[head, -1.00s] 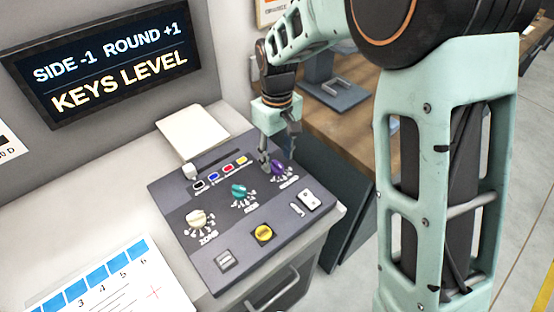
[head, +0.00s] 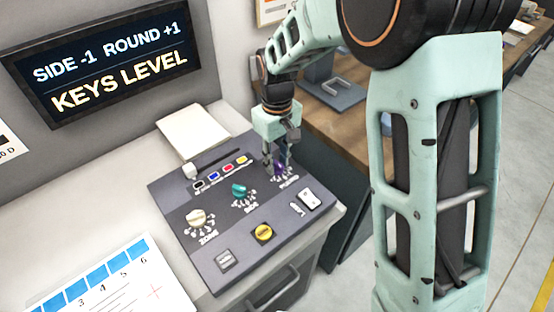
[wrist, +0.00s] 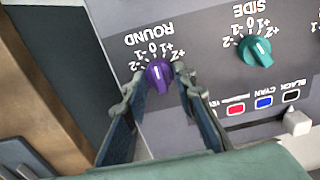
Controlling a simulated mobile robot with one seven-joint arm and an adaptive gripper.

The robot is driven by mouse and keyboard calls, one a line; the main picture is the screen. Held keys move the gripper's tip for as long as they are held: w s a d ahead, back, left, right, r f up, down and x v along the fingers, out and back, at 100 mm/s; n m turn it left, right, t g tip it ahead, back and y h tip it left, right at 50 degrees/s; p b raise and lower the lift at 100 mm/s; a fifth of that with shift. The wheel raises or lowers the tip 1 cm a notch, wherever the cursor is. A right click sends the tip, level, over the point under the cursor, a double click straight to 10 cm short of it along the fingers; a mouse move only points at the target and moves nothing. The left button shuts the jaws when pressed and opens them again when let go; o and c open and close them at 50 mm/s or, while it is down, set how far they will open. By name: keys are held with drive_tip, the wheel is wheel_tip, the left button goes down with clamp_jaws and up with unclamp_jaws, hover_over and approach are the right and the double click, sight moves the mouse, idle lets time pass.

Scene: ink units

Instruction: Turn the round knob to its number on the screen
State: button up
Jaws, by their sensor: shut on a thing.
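The screen (head: 110,75) reads "SIDE -1 ROUND +1" and "KEYS LEVEL". The purple round knob (wrist: 158,76) sits on the grey panel, its "ROUND" scale running from -2 to +2. It also shows in the head view (head: 279,169), partly covered by my fingers. My gripper (wrist: 157,84) is shut on the purple knob, one fingertip on each side of it. I cannot clearly tell which number the purple knob points at. In the head view, my gripper (head: 277,162) reaches down to the panel's far right corner.
A teal "SIDE" knob (wrist: 256,50) stands beside the purple one. A numbered sheet (head: 120,285) lies front left.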

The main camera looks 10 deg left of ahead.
sight(277, 163)
drive_tip(key=shift+m+b, duration=0.45)
drive_tip(key=shift+m, duration=2.35)
drive_tip(key=o, duration=1.1)
drive_tip(key=shift+o, duration=0.2)
wheel_tip(277, 163, up, 12)
